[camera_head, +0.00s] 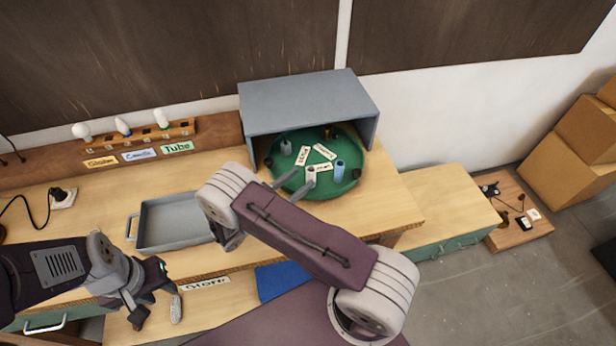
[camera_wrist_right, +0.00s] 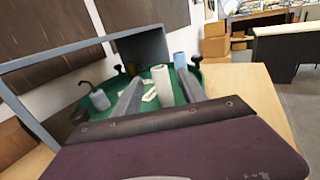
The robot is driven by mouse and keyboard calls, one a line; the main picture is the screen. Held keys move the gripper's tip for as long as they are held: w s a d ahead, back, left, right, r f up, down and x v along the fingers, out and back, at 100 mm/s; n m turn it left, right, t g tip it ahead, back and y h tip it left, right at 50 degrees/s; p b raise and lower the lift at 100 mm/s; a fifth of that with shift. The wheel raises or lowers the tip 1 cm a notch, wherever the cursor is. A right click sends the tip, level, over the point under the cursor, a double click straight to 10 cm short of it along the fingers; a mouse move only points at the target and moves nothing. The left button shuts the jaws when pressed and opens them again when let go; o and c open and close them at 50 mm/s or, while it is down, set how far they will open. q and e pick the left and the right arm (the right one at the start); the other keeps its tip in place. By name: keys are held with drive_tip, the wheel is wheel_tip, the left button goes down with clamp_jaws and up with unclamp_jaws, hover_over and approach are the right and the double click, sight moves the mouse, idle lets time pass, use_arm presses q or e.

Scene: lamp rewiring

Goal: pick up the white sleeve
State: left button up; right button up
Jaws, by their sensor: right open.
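The white sleeve (camera_head: 311,177) stands upright on the green round turntable (camera_head: 290,184) under the grey hood. In the right wrist view the white sleeve (camera_wrist_right: 161,84) stands between the two fingers of my right gripper (camera_wrist_right: 160,92). The jaws are open, with a finger on either side; I cannot tell whether either touches it. In the head view the right gripper (camera_head: 298,184) reaches in from the front left of the sleeve. My left gripper (camera_head: 152,298) hangs at the front edge of the bench, far from the turntable; its jaw state is unclear.
A grey sleeve (camera_head: 286,147) and a blue sleeve (camera_head: 339,171) also stand on the turntable, among white labels and dark knobs. The grey hood (camera_head: 308,98) covers its back. A grey tray (camera_head: 172,224) lies to the left. Bulbs stand in a wooden rack (camera_head: 140,134) at the back.

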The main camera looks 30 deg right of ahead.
sight(308, 174)
drive_tip(key=x, duration=0.2)
drive_tip(key=shift+d+r+p, duration=0.2)
drive_tip(key=shift+d+p, duration=0.2)
drive_tip(key=shift+d+f, duration=0.1)
drive_tip(key=shift+d, duration=0.1)
drive_tip(key=x, duration=0.1)
drive_tip(key=p+x, duration=0.1)
drive_tip(key=x, duration=0.1)
drive_tip(key=p+x, duration=0.1)
drive_tip(key=shift+w+d+r, duration=0.2)
drive_tip(key=shift+w+r, duration=0.05)
drive_tip(key=shift+r, duration=0.05)
drive_tip(key=shift+w+d+f, duration=0.15)
drive_tip(key=shift+d+f, duration=0.05)
drive_tip(key=shift+d, duration=0.2)
drive_tip(key=shift+a, duration=0.15)
drive_tip(key=c, duration=0.9)
clamp_jaws()
